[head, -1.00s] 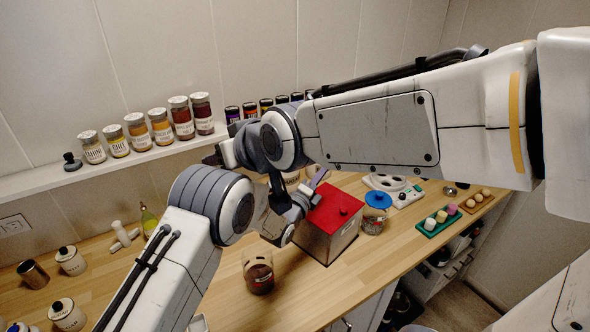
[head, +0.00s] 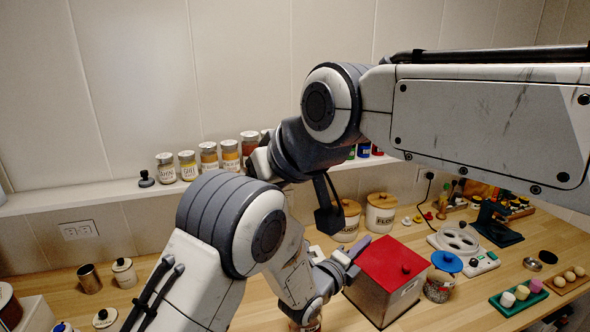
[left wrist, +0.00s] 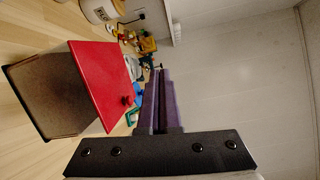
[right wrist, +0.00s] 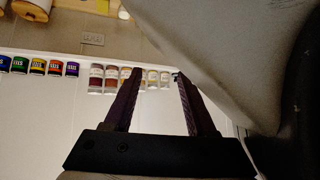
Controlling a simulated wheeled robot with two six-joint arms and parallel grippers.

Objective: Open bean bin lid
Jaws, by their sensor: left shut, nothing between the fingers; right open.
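The bean bin is likely the box-shaped bin (head: 372,302) with a flat red lid (head: 385,258) and red knob (head: 406,268), on the wooden counter. The lid lies closed on it. The left wrist view shows the lid (left wrist: 95,75) and the bin's side (left wrist: 45,95). My left gripper (head: 354,256) is shut and empty, by the lid's left edge in the head view; I cannot tell whether it touches. In the left wrist view its fingers (left wrist: 160,78) point past the lid's knob side. My right gripper (right wrist: 157,74) is open and empty, facing the jar shelf.
A blue-lidded jar (head: 445,274) stands close right of the bin. Sugar and flour canisters (head: 380,212) stand behind it. A white appliance (head: 462,242) and a green tray (head: 518,300) are farther right. Spice jars line the wall shelf (head: 110,193). My right arm crosses above the counter.

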